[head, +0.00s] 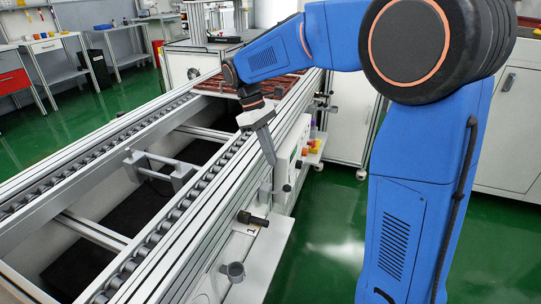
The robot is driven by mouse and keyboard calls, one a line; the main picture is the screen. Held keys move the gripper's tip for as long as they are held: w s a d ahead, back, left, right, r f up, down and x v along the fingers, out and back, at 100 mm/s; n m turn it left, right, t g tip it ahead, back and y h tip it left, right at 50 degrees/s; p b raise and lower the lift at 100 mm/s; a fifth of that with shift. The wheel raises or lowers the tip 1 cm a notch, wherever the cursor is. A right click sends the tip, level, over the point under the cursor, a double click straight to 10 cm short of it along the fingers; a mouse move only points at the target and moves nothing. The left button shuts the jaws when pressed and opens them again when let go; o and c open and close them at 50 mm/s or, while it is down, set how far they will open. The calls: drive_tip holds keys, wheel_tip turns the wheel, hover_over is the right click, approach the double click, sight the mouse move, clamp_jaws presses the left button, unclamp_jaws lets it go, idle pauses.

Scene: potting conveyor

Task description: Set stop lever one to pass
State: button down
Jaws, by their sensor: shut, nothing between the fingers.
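My gripper (271,160) hangs from the end of my blue arm in the head view, over the conveyor's near side rail. Its pale fingers look closed together and empty, pointing down beside a white box on the conveyor's side. A black lever-like handle (254,219) sticks out from a pale bracket on the conveyor side, below and left of my fingertips and apart from them. A dark mark is on the bracket under it, too small to read. I cannot tell for sure whether this is stop lever one, or which position it is in.
The roller conveyor (160,240) runs from front left to the back. A grey round post (233,271) stands on the side ledge.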

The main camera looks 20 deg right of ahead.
drive_tip(key=x, duration=0.7)
drive_tip(key=shift+f, duration=0.25)
drive_tip(key=shift+s+d, duration=0.1)
drive_tip(key=shift+d, duration=0.05)
